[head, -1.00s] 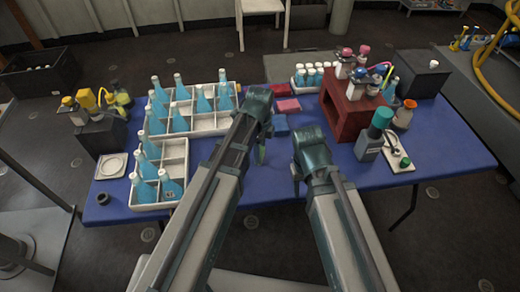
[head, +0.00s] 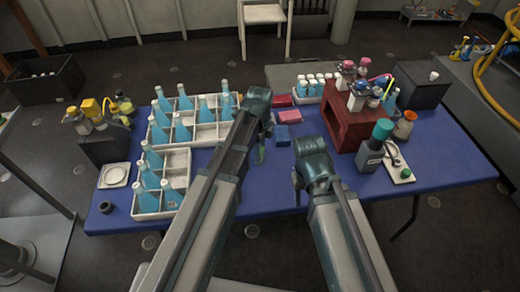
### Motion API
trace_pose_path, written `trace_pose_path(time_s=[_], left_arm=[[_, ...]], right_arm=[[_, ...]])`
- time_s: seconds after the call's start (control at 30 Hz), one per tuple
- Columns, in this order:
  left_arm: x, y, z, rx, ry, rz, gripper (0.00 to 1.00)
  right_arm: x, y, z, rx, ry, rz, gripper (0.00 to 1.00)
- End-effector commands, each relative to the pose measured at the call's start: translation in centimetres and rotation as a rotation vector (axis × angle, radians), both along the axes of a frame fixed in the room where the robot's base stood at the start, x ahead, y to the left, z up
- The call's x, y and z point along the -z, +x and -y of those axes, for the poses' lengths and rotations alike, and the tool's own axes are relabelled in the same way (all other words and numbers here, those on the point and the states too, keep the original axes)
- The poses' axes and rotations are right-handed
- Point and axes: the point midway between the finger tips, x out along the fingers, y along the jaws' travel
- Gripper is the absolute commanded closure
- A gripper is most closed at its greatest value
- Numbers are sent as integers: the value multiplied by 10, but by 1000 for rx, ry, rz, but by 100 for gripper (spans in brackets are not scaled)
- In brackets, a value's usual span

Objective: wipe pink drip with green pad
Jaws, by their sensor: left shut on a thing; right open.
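My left gripper (head: 262,140) is shut on a small green thing that looks like the green pad (head: 261,156). It holds it above the blue table (head: 262,195), right of the bottle crates. Only a narrow green strip shows; the gripper hides the rest. I cannot tell whether the pad touches the table. My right gripper (head: 298,190) is open and empty over the middle of the table. I cannot make out a pink drip in this view; the arms may hide it.
Divided white crates (head: 205,137) with blue bottles stand at left. A black box (head: 417,92) stands behind.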

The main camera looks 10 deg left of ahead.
Motion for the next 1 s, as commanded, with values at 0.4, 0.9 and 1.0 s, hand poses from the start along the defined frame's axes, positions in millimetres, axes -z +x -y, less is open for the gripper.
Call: trace_pose_path(time_s=[0.4, 0.9, 1.0], left_arm=[[-46, 0, 0, 0, 0, 0, 78], [-53, 0, 0, 0, 0, 0, 78], [-60, 0, 0, 0, 0, 0, 78]], right_arm=[[-46, 0, 0, 0, 0, 0, 50], [-53, 0, 0, 0, 0, 0, 50], [-60, 0, 0, 0, 0, 0, 50]])
